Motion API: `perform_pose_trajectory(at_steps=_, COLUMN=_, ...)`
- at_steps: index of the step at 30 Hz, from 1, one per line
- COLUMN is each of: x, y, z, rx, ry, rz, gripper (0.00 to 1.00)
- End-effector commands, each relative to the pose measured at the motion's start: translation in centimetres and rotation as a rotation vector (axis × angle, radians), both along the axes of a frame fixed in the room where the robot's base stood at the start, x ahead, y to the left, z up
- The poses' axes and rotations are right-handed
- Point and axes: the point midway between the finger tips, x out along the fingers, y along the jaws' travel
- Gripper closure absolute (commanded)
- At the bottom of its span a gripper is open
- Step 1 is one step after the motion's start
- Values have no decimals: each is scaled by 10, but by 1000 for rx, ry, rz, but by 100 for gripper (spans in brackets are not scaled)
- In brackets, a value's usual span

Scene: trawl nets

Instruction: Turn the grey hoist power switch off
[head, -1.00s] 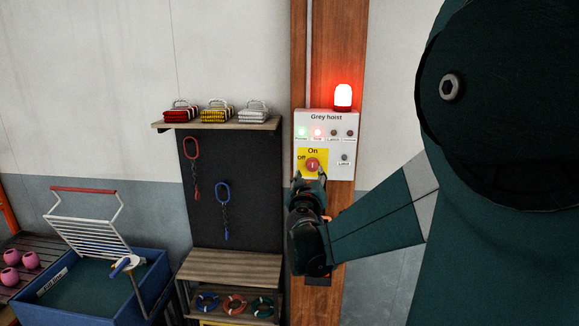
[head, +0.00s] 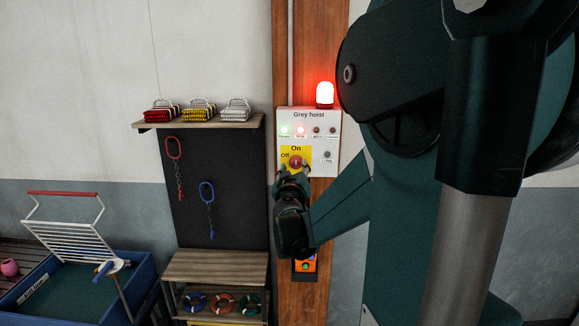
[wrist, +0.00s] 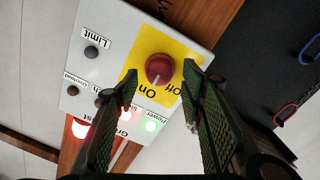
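The grey hoist panel (head: 325,133) is a white box on a wooden post, labelled "Grey hoist". Its power switch is a red rotary knob (head: 295,162) on a yellow plate marked On and Off. In the wrist view the knob (wrist: 159,69) shows a white pointer line directed at "On". My gripper (head: 293,175) is just below the knob in the head view. In the wrist view my gripper (wrist: 162,88) has its fingers spread apart, one to each side of the knob's near side, with nothing between them. Whether they touch the panel cannot be told.
A red beacon (head: 325,95) glows on top of the panel. Green and red lamps are lit. A shelf (head: 200,122) with folded nets and a dark board with hanging chains stand left. A control box (head: 306,264) sits lower on the post.

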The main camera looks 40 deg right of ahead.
Motion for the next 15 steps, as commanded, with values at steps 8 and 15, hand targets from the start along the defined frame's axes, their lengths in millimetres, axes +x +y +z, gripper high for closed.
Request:
perform_pose_trajectory(at_steps=8, x=15, y=-18, z=0, rx=0, ry=0, rz=-1, gripper=60)
perform_pose_trajectory(at_steps=15, x=20, y=-23, z=0, rx=0, ry=0, rz=-1, gripper=60)
